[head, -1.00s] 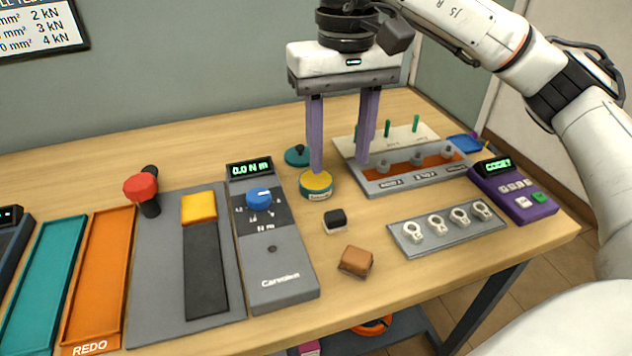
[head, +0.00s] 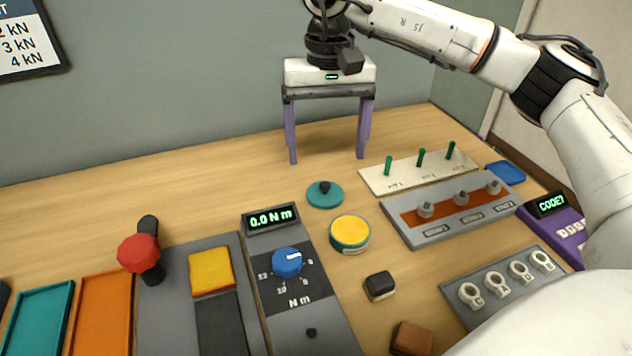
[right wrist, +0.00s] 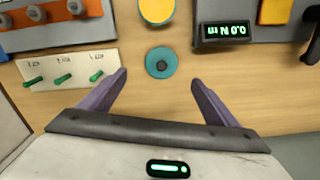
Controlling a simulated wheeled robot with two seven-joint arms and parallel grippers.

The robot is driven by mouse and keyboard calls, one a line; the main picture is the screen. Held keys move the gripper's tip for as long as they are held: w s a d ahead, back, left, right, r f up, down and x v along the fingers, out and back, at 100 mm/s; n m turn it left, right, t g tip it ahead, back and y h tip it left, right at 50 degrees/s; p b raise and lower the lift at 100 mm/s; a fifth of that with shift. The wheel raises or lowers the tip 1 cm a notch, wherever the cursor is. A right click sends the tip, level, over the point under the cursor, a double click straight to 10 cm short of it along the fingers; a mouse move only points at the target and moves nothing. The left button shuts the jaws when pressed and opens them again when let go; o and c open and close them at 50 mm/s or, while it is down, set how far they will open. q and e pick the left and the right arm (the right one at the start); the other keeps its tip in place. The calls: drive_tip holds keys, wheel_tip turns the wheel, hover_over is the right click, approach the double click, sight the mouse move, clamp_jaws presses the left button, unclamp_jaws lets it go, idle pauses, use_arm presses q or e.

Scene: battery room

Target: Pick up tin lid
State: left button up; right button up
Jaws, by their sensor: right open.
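The tin lid (head: 324,194) is a teal disc with a dark knob, lying flat on the table behind the round tin (head: 350,234) with yellow contents. In the right wrist view the lid (right wrist: 161,62) lies ahead of the fingertips, midway between their lines, and the tin (right wrist: 157,10) is beyond it. My right gripper (head: 327,160) is open and empty, its two purple fingers pointing down behind the lid, apart from it. The open fingers also show in the right wrist view (right wrist: 158,78). My left gripper is not in view.
Right of the lid are a cream board with green pegs (head: 418,171) and a grey terminal block (head: 450,212). A torque tester (head: 300,290) stands front left, beside a red-knobbed lever (head: 140,253). A black block (head: 380,286) sits in front of the tin. The table left of the lid is clear.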

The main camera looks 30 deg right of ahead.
sight(325, 184)
drive_tip(key=shift+s+f, duration=0.2)
drive_tip(key=shift+f, duration=0.4)
drive_tip(key=shift+s+f, duration=0.15)
drive_tip(key=shift+f, duration=0.7)
drive_tip(key=f, duration=0.4)
drive_tip(key=shift+w+a+f, duration=0.15)
drive_tip(key=shift+a, duration=0.05)
drive_tip(key=shift+f, duration=0.45)
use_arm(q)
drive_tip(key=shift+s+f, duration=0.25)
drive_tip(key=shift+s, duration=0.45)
use_arm(e)
drive_tip(key=c, duration=1)
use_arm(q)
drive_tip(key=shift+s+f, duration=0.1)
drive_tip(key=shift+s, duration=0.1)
use_arm(e)
drive_tip(key=shift+c, duration=0.6)
